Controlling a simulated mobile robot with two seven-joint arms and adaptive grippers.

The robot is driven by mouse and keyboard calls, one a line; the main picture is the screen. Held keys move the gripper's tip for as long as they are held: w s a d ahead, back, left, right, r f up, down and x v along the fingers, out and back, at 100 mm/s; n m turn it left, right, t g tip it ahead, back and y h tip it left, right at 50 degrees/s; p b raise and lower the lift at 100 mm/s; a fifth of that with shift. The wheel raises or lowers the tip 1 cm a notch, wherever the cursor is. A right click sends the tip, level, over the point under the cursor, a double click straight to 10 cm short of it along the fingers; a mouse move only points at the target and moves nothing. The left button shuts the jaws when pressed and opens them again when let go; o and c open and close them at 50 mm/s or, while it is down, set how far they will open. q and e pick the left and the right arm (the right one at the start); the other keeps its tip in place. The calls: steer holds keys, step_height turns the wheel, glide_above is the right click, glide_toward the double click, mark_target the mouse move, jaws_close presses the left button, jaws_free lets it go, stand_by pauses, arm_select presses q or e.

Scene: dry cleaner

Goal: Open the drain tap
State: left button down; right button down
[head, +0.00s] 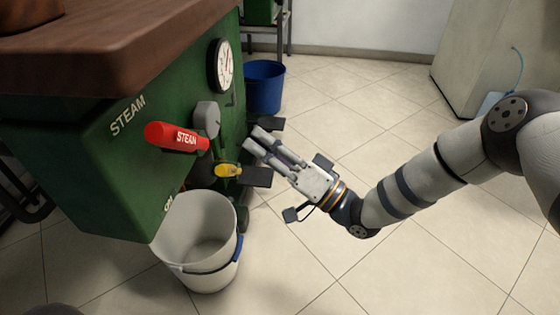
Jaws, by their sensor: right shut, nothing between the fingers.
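A small yellow tap handle (228,170), which looks like the drain tap, sits low on the end of the green machine (85,150). It lies above and to the right of the rim of a white bucket (207,270). My right gripper (257,141) comes in from the right and is shut with nothing between its fingers. Its fingertips are just up and right of the yellow handle in the picture. I cannot tell whether they touch the machine. The tap's body and outlet are mostly hidden. My left gripper is not in view.
A pressure gauge (221,66) is higher up. A blue bucket (264,88) stands behind. The tiled floor (400,255) at right is clear.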

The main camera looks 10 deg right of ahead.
mark_target(221, 170)
steer(key=shift+s+a+f+b, duration=0.25)
steer(key=shift+a+f, duration=0.25)
steer(key=shift+a, duration=0.35)
steer(key=shift+s+a+f+b, duration=0.25)
steer(key=shift+a+f, duration=0.25)
steer(key=shift+a, duration=0.3)
steer(key=shift+a, duration=0.1)
